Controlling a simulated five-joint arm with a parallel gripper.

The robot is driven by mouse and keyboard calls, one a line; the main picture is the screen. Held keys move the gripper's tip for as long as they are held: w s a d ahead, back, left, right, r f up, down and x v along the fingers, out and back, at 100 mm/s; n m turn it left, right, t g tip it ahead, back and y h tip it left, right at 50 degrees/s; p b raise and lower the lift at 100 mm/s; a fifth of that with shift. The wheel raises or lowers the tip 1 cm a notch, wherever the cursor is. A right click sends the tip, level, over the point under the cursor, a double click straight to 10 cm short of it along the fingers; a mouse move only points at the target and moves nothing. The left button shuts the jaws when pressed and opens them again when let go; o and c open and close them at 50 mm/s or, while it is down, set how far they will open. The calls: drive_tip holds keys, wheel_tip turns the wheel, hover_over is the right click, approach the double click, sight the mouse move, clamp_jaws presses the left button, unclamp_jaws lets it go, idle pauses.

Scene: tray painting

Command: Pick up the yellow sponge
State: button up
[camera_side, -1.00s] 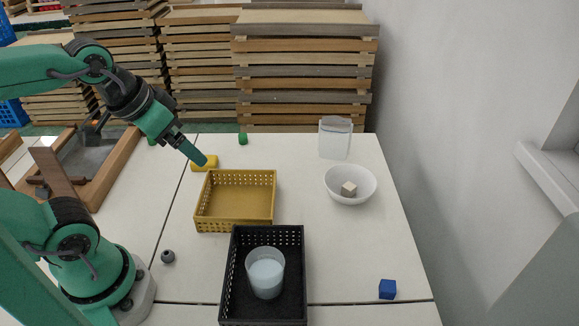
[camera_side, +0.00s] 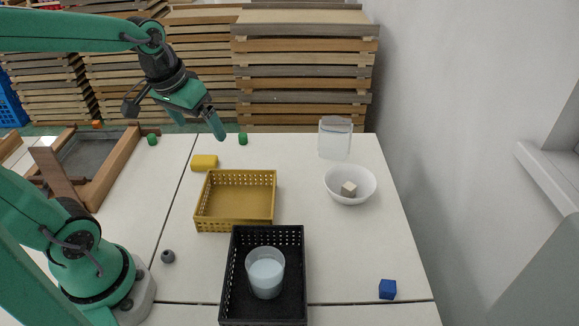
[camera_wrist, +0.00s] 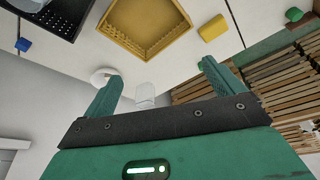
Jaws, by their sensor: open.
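The yellow sponge (camera_side: 204,162) is a small block lying on the white table, just behind the mustard basket. It also shows in the wrist view (camera_wrist: 212,27), near the top right. My gripper (camera_side: 200,127) is in the air above and behind the sponge, apart from it. Its two green fingers are spread, and they also show in the wrist view (camera_wrist: 160,72) with nothing held between them.
The mustard basket (camera_side: 203,222) is empty. A black basket (camera_side: 296,297) holds a glass. A white bowl (camera_side: 352,195) holds a small beige cube, with a clear container (camera_side: 335,142) behind it. A green piece (camera_side: 243,138) lies right of my gripper. Wooden trays are stacked at the back.

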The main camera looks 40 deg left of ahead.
drive_tip(key=w+a+f+n+g, duration=0.2)
drive_tip(key=w+a+f+n, duration=0.1)
drive_tip(key=w+a+f, duration=0.4)
drive_tip(key=n+g, duration=0.2)
drive_tip(key=n, duration=0.1)
hover_over(204, 159)
drive_tip(key=shift+h, duration=0.3)
drive_tip(key=f, duration=0.7)
drive_tip(key=shift+w+d+f, duration=0.2)
drive_tip(key=shift+d, duration=0.05)
drive_tip(key=shift+a+f, duration=0.15)
drive_tip(key=shift+f, duration=1.3)
drive_tip(key=shift+s+a+f, duration=0.1)
drive_tip(key=shift+f, duration=1.2)
drive_tip(key=shift+s+a+f, duration=0.1)
drive_tip(key=shift+f, duration=1.2)
drive_tip(key=c, duration=1)
